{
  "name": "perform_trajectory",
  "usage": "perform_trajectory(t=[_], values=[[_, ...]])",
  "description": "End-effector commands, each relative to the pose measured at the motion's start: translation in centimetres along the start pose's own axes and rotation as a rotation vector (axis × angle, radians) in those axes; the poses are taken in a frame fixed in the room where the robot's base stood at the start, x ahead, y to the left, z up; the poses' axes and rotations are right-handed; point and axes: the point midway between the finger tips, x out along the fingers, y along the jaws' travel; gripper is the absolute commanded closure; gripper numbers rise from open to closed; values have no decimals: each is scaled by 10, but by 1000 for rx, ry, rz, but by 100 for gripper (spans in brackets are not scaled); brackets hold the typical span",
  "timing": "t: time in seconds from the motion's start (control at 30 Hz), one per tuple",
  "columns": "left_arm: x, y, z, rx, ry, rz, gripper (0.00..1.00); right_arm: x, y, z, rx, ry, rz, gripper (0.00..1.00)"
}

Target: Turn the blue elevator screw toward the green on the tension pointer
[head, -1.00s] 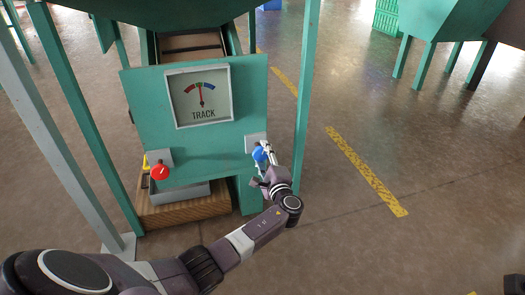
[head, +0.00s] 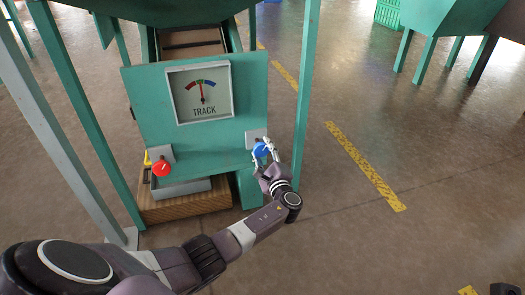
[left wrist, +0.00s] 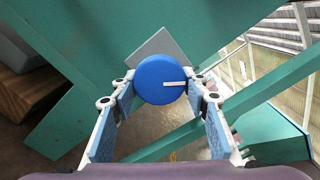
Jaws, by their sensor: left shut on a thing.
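The blue screw knob (head: 260,150) sits on a grey plate at the lower right of the green machine panel (head: 145,110). My left gripper (head: 265,151) is shut on it. In the left wrist view the round blue knob (left wrist: 160,80), with a white mark pointing right, sits between the two fingertips (left wrist: 163,86). The tension pointer dial (head: 200,93), labelled TRACK, has a coloured arc. Its red needle (head: 202,94) points almost straight up, slightly left; the exact colour at its tip is too small to tell.
A red knob (head: 162,168) is at the panel's lower left, beside a yellow part (head: 147,158). Green posts (head: 306,90) stand on both sides of the panel. A wooden box (head: 185,205) lies below. The floor to the right is open, with yellow strips (head: 365,165).

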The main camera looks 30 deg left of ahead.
Motion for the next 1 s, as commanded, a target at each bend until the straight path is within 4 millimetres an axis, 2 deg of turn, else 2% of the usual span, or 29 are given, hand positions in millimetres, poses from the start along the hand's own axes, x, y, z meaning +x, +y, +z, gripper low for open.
perform_trajectory(t=[0.07,0.1,0.2,0.5,0.63,0.77,1.0], values=[[-1,0,-2,0,4,0,82,0,0,0,0,-1,0,60],[-1,0,-2,0,4,0,54,0,0,0,0,-1,0,60],[-1,0,-2,-1,4,0,43,-1,0,0,0,-2,0,60],[-2,0,-1,-1,2,0,43,-2,1,2,-1,-9,2,60],[-12,1,-1,-3,3,0,43,-2,1,2,-1,-6,2,60],[-34,1,-2,-3,5,1,43,-1,0,1,-1,-5,1,60],[-86,1,-2,-2,5,1,43,-1,0,1,-1,-3,1,60]])
